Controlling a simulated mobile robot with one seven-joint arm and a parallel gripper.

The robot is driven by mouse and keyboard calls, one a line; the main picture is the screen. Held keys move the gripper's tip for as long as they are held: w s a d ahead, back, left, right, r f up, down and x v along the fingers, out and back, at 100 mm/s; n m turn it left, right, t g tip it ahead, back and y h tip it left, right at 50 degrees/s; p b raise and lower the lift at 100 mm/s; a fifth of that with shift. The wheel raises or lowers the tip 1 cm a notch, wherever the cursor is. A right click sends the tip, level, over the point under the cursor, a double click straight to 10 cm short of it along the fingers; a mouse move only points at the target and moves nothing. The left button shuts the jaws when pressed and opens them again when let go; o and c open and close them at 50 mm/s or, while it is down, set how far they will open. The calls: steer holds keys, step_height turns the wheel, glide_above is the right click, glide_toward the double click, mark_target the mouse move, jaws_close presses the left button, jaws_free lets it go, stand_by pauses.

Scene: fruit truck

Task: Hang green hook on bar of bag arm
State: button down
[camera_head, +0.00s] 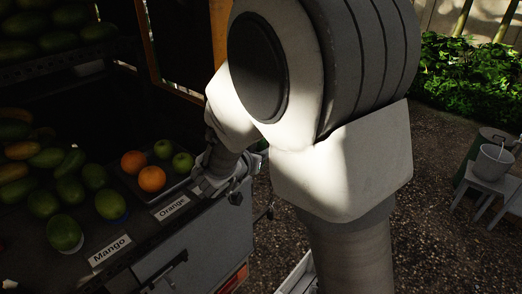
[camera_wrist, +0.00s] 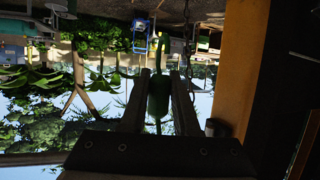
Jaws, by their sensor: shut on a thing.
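In the wrist view, which looks upside down, my gripper (camera_wrist: 160,78) is shut on the green hook (camera_wrist: 158,95). The hook's thick green body sits between the two fingers, and its thin stem reaches past the fingertips. In the head view my arm covers most of the gripper, and I cannot make out the hook clearly there. I cannot pick out the bag arm or its bar with certainty in either view.
The truck counter holds mangoes (camera_head: 109,204), oranges (camera_head: 151,178) and green apples (camera_head: 182,163), with an "Orange" sign (camera_head: 171,208). An orange-brown post (camera_wrist: 240,70) stands close at the right of the wrist view. A bucket (camera_head: 494,166) sits on a stool at the far right.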

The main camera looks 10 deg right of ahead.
steer(key=c, duration=0.6)
jaws_free()
steer(key=shift+s+a+r, duration=0.1)
steer(key=v, duration=1.7)
steer(key=w+a+r+n+t+y, duration=0.3)
steer(key=w+a+r+n+y, duration=0.15)
steer(key=r+y, duration=0.5)
steer(key=s+d+f+n+g, duration=0.1)
steer(key=s+d+f+g, duration=0.1)
steer(key=s, duration=0.4)
steer(key=s+d+f+n+g+h, duration=0.1)
steer(key=s+d+f+g, duration=0.2)
steer(key=s+d, duration=0.3)
steer(key=s+d+f+n+g, duration=0.1)
steer(key=s+d+f+g, duration=0.2)
steer(key=s+d, duration=0.3)
steer(key=shift+s+f, duration=0.55)
steer(key=shift+f, duration=0.1)
